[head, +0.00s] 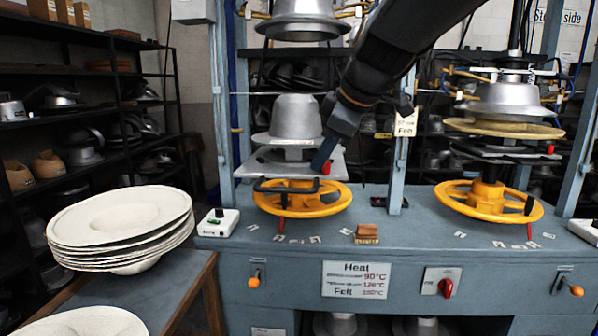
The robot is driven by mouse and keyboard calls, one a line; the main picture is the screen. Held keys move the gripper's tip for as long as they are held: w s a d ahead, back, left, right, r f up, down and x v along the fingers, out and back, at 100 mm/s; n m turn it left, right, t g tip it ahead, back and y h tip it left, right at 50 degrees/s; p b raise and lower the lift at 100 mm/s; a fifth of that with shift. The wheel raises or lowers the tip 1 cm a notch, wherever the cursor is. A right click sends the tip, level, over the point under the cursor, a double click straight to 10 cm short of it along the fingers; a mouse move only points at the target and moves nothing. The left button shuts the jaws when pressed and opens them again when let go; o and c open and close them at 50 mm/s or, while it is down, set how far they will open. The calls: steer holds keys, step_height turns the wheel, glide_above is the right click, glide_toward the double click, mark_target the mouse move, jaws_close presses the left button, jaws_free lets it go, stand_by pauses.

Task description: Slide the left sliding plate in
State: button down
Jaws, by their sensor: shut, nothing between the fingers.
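The left sliding plate (258,162) is a flat grey plate in the left bay of the blue press, with a silver hat-shaped mould (296,117) standing at it. A dark handle (287,187) shows at the plate's front, above the left yellow handwheel. My gripper (321,166) is shut and empty. It comes down from the upper right and its tip overlaps the plate's right front part in the picture, beside a small red knob. I cannot tell whether it touches the plate. My arm hides part of the bay behind it.
Yellow handwheels (488,203) sit under both bays, with blue press posts (397,170) between and beside them. A stack of white felt hats (120,222) stands at the left.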

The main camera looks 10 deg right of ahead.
mark_target(305, 174)
steer(key=w+f+p, duration=0.1)
steer(key=w+f, duration=0.1)
steer(key=w+f+p, duration=0.1)
steer(key=w+f, duration=0.1)
steer(key=w, duration=0.1)
steer(key=w+a+f, duration=0.1)
steer(key=w+f, duration=0.1)
steer(key=w, duration=0.1)
steer(key=shift+w+a+f+p, duration=0.15)
steer(key=shift+f+p, duration=0.1)
steer(key=shift+p, duration=0.15)
steer(key=shift+w+d, duration=0.25)
steer(key=shift+w, duration=0.5)
